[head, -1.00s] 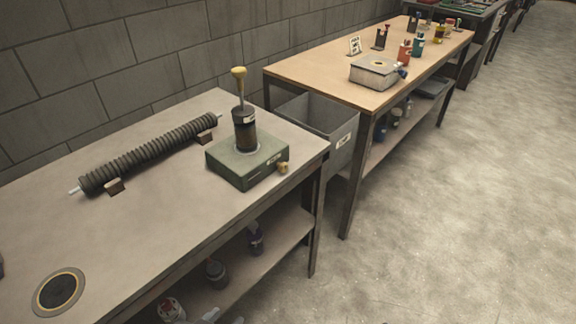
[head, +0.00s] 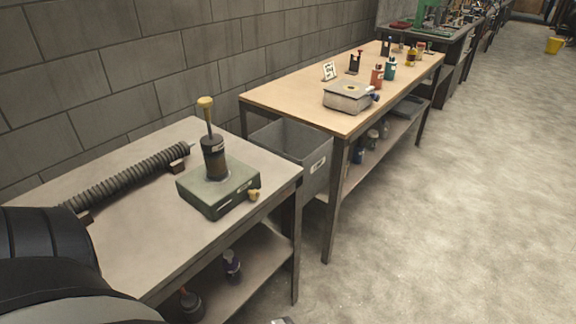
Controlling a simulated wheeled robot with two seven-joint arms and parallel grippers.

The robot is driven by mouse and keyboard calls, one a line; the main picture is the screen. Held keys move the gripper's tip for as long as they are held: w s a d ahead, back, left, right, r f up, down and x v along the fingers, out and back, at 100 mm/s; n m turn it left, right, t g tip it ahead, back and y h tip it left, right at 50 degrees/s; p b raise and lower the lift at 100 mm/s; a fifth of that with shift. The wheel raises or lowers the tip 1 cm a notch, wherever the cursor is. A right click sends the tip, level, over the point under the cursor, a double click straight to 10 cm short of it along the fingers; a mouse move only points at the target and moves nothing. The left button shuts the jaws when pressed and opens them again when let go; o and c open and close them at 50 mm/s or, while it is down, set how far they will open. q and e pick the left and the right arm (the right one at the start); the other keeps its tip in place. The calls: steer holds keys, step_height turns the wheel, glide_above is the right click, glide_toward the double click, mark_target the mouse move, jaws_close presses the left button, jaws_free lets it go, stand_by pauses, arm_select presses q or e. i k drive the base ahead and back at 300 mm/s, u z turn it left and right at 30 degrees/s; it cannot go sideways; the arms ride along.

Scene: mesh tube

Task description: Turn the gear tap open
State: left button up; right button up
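A green box (head: 207,198) sits near the right end of the near table. A dark upright cylinder (head: 213,158) with a yellow-knobbed lever (head: 205,104) stands on it. A small brass-yellow knob (head: 254,195) is on the box's right side; it may be the tap, but I cannot make out gear teeth or its setting. On the second table, a grey box (head: 347,97) has a small blue knob (head: 375,96) at its right side. I cannot tell which one is the gear tap. Neither gripper shows clearly; a large dark link of mine fills the lower left.
A ribbed dark tube (head: 125,178) lies at the back of the near table (head: 150,243). A grey bin (head: 318,150) stands between the tables. Bottles (head: 390,68) stand on the second table (head: 290,88). The floor (head: 450,220) at right is open.

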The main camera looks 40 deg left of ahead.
mark_target(254, 193)
steer(key=i, duration=3.4)
steer(key=u, duration=4.65)
steer(key=i, duration=0.2)
steer(key=u, duration=0.2)
